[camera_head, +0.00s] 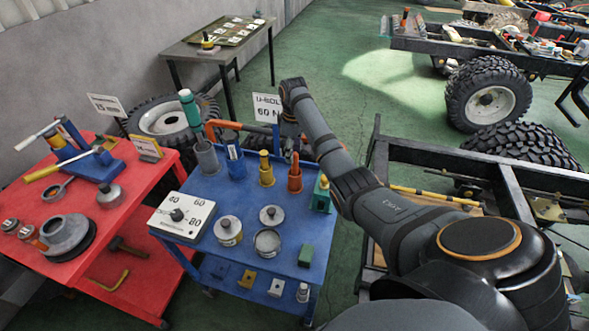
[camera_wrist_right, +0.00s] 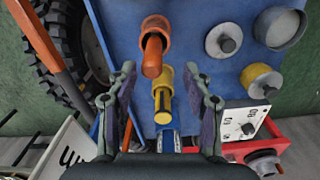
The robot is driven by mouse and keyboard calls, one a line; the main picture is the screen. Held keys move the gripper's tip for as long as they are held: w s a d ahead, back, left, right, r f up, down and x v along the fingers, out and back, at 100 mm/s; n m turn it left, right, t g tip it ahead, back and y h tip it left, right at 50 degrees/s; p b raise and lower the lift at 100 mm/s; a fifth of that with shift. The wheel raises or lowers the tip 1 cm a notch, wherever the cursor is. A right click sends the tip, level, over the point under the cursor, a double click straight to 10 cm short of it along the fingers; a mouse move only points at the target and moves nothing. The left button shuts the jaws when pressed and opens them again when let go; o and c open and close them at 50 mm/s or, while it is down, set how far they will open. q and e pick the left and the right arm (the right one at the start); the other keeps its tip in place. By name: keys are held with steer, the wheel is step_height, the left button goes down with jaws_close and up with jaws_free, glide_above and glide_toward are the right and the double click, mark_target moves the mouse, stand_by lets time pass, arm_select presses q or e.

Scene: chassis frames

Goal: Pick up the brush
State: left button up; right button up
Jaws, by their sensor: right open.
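My right gripper (camera_wrist_right: 160,72) is open and empty in the right wrist view. Its fingers are spread on either side of a yellow upright tool in a yellow holder (camera_wrist_right: 163,88); I cannot tell how far above it they are. In the head view the yellow holder (camera_head: 266,173) stands on the blue cart, between an orange holder (camera_head: 295,178) and a blue holder (camera_head: 236,165). A grey cup (camera_head: 207,160) with a green-handled tool (camera_head: 189,108) stands to their left. I cannot tell for certain which upright tool is the brush. My left gripper is not in view.
The blue cart (camera_head: 192,267) also bears a white dial box (camera_head: 182,214), several round tins and a green block (camera_head: 306,255). A red cart (camera_head: 147,206) stands to its left. A sign (camera_head: 266,108), a tire (camera_head: 165,120) and an orange bar (camera_wrist_right: 45,45) are close behind.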

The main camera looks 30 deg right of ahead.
mark_target(295, 164)
steer(key=shift+w+d+f, duration=0.2)
steer(key=shift+f, duration=0.35)
steer(key=shift+w+d+f, duration=0.2)
steer(key=shift+f, duration=0.3)
step_height(295, 164, down, 5)
steer(key=shift+f+p, duration=0.1)
steer(key=shift+p, duration=0.6)
steer(key=shift+s, duration=0.1)
steer(key=c, duration=1)
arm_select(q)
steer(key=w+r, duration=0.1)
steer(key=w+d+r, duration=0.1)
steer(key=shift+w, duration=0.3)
arm_select(e)
jaws_close()
